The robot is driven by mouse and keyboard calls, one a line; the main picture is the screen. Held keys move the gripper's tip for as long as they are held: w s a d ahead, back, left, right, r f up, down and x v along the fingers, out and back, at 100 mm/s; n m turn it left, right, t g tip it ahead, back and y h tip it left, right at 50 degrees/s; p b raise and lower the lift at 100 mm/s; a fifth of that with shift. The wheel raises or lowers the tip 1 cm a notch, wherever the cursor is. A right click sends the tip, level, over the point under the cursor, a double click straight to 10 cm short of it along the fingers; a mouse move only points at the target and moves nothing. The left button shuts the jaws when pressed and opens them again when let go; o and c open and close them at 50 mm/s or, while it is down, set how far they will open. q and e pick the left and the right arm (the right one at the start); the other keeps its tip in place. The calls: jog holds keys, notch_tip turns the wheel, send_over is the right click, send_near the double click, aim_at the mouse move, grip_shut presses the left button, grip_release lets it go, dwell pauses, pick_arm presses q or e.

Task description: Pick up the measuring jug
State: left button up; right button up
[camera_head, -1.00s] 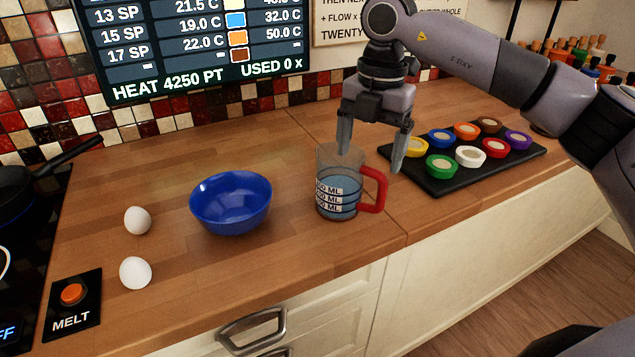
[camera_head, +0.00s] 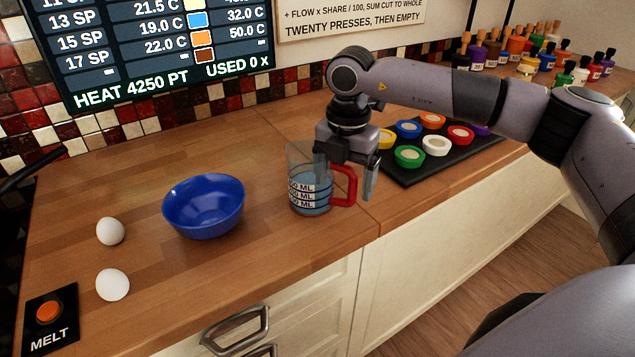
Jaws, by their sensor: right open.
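The measuring jug (camera_head: 310,193) stands upright on the wooden counter, clear-walled with white marked bands, bluish contents and a red handle (camera_head: 345,186) on its right side. My right gripper (camera_head: 345,185) points down at the handle, open. One finger shows to the right of the handle; the other is in front of or beside the jug's wall, to the left of the handle. I cannot tell whether the fingers touch the jug. My left gripper is not in view.
A blue bowl (camera_head: 203,206) stands left of the jug. Two eggs (camera_head: 112,284) and a MELT button (camera_head: 49,313) are further left. A black tray (camera_head: 416,178) of coloured pots lies close on the right. Small bottles (camera_head: 515,45) stand at the back right.

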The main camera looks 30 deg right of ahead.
jog(key=c, duration=1.4)
jog(key=shift+r, duration=0.1)
jog(key=shift+c, duration=0.2)
notch_tip(320, 180, up, 20)
